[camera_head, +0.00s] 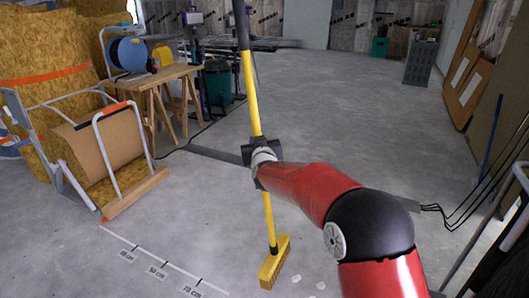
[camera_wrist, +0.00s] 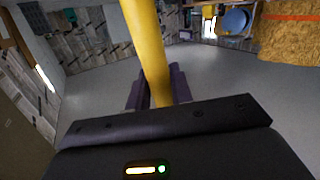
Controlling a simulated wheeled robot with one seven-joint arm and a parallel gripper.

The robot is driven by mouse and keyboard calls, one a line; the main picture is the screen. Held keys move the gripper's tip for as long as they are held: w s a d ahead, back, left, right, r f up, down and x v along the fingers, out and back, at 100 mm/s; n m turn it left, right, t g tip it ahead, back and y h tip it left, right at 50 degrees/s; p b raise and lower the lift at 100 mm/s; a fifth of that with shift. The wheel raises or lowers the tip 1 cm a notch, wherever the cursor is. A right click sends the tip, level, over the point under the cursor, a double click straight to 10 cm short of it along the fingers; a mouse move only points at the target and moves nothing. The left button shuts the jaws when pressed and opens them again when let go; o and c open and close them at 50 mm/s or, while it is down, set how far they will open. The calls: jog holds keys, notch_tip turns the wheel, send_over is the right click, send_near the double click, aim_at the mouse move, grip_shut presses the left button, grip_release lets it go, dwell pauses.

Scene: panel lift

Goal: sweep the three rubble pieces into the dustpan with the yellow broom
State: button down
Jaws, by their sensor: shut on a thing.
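The yellow broom (camera_head: 250,95) stands nearly upright in the head view, its dark-topped handle leaning slightly left at the top. Its yellow brush head (camera_head: 275,262) is low in the picture, at or near the concrete floor; contact is unclear. My gripper (camera_head: 261,150) is shut on the handle around its middle. In the wrist view the yellow handle (camera_wrist: 146,45) passes between the dark fingers (camera_wrist: 158,92). Small pale rubble pieces (camera_head: 296,279), (camera_head: 321,285) lie right of the brush head, with another (camera_head: 311,297) cut by the bottom edge. I see no dustpan in either view.
White floor markings with a scale (camera_head: 155,268) lie left of the broom. A cart with a brown roll (camera_head: 105,150) and a wooden table (camera_head: 150,85) stand at left. Black cables (camera_head: 455,215) and leaning panels (camera_head: 500,110) are at right. The floor behind the broom is largely clear.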

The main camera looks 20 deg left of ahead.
jog(key=shift+w+d+f+b, duration=0.1)
jog(key=shift+w+f+b, duration=0.15)
jog(key=shift+f+b, duration=2.25)
jog(key=shift+f, duration=1.45)
jog(key=shift+d+b, duration=0.95)
jog(key=shift+d, duration=0.6)
jog(key=d+r+p, duration=0.1)
jog(key=d+p, duration=0.5)
jog(key=d, duration=4.3)
jog(key=a+r, duration=0.3)
jog(key=a, duration=0.4)
jog(key=a+r, duration=0.4)
jog(key=a, duration=0.3)
